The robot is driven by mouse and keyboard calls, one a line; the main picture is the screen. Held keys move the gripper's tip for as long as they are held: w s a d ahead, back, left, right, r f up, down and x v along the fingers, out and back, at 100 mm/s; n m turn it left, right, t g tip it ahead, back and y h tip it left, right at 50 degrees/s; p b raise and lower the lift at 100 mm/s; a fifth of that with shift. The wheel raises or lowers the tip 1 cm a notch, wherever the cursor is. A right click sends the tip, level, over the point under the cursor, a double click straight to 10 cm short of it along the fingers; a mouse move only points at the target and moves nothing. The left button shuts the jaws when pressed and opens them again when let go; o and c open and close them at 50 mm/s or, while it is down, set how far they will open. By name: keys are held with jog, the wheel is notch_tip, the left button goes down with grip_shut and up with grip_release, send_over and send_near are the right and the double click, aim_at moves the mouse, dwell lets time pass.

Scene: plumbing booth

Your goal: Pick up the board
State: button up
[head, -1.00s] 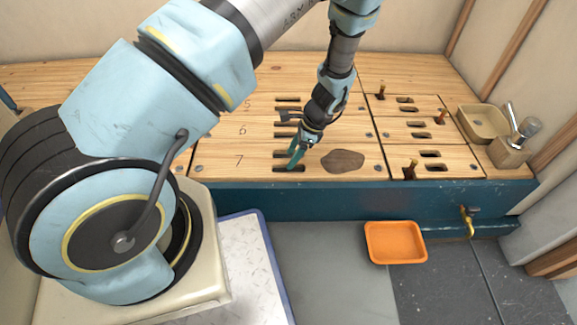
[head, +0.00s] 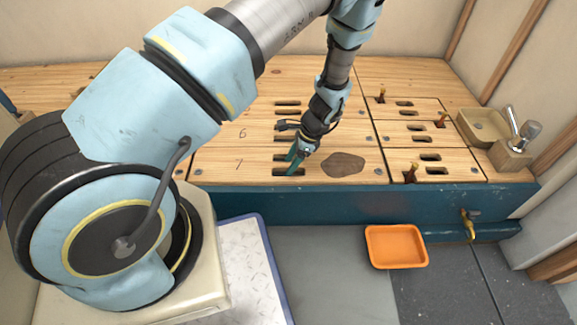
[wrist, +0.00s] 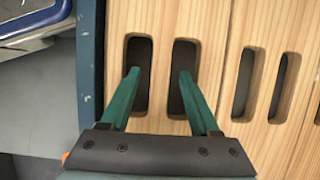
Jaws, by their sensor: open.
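The board marked 7 (head: 225,168) is the front light-wood plank of the bench, lying flat with two dark slots and a dark brown oval patch (head: 343,165). Its slotted part also shows in the wrist view (wrist: 161,40). My gripper (head: 292,168) is over the slots, pointing down. In the wrist view my gripper (wrist: 159,74) is open, with one green finger at each slot and the wood strip between them. Nothing is clamped. I cannot tell how deep the fingertips reach into the slots.
Similar slotted planks, one marked 6 (head: 242,133), lie behind. To the right are smaller slotted panels (head: 436,168) with brass fittings, and a basin (head: 480,124) with a tap. An orange tray (head: 396,247) is on the floor before the blue bench front (head: 340,200).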

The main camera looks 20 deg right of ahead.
jog(key=shift+c, duration=0.3)
grip_shut()
dwell(1.1)
